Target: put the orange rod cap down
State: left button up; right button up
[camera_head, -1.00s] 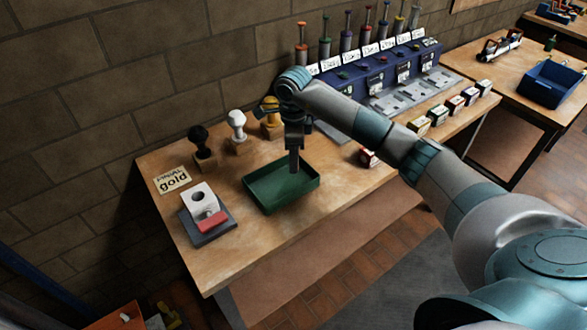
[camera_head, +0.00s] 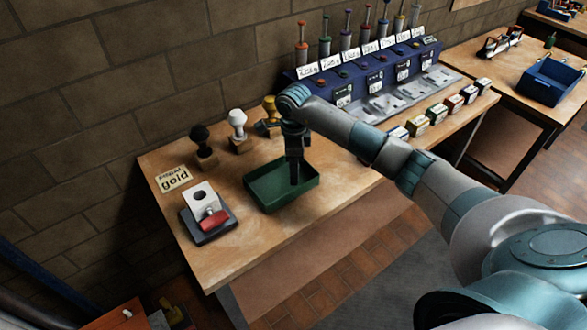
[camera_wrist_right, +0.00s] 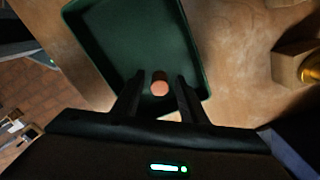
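The orange rod cap (camera_wrist_right: 160,87) shows in the right wrist view as a small round orange piece between my right fingertips, over the green tray's floor. A gap shows on each side of it. Whether it touches the tray floor is hard to tell. My right gripper (camera_head: 296,180) points down into the green tray (camera_head: 262,203); in the right wrist view its two dark fingers (camera_wrist_right: 159,84) stand apart, open. The cap is not distinguishable in the head view. My left gripper is not in view.
Left of the tray are a grey base with a white holed block and red piece (camera_head: 208,222), and a "gold" sign (camera_head: 173,179). Black (camera_head: 203,145), white (camera_head: 238,128) and gold (camera_head: 270,112) knobbed pieces stand behind. A blue rack (camera_head: 365,75) stands at the back right.

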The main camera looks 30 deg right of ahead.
jog(key=shift+r, duration=0.1)
jog(key=shift+r+p, duration=0.15)
jog(key=shift+p, duration=0.15)
jog(key=shift+r+b, duration=0.25)
jog(key=shift+b, duration=0.15)
notch_tip(320, 180, up, 11)
jog(key=b, duration=0.4)
jog(key=shift+r, duration=0.2)
jog(key=shift+f, duration=0.1)
